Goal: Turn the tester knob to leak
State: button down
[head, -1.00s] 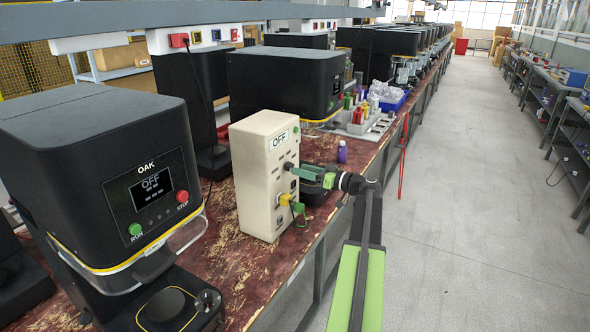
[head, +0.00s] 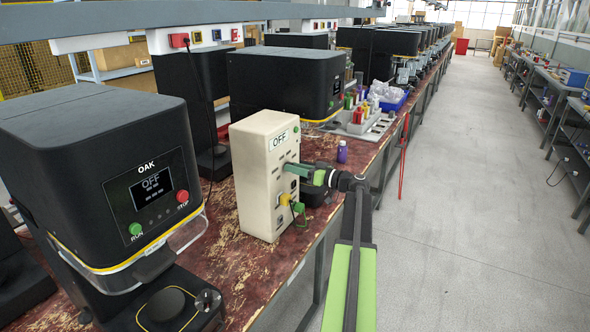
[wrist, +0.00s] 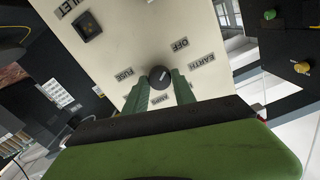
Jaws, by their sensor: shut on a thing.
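The tester is a cream box (head: 252,178) on the bench, with a sign reading OFF near its top. In the wrist view its panel (wrist: 145,40) fills the upper middle. The round dark knob (wrist: 160,76) has a pale pointer line slanting toward the upper right. Labels around it include OFF (wrist: 180,44), EARTH (wrist: 202,59) and FUSE (wrist: 125,73); I cannot make out a leak label. My gripper (wrist: 160,82) has its green fingers on either side of the knob, shut on it. In the head view my gripper (head: 290,172) meets the tester's front face, hiding the knob.
A black OAK machine (head: 95,170) with red and green buttons stands at the near left. A purple bottle (head: 342,152) stands behind my gripper. The aisle floor (head: 460,230) at the right is clear.

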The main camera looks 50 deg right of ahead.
dwell(0.3)
jog(key=shift+m, duration=0.4)
jog(key=m, duration=1.8)
jog(key=shift+f+m, duration=0.15)
jog(key=shift+m, duration=0.25)
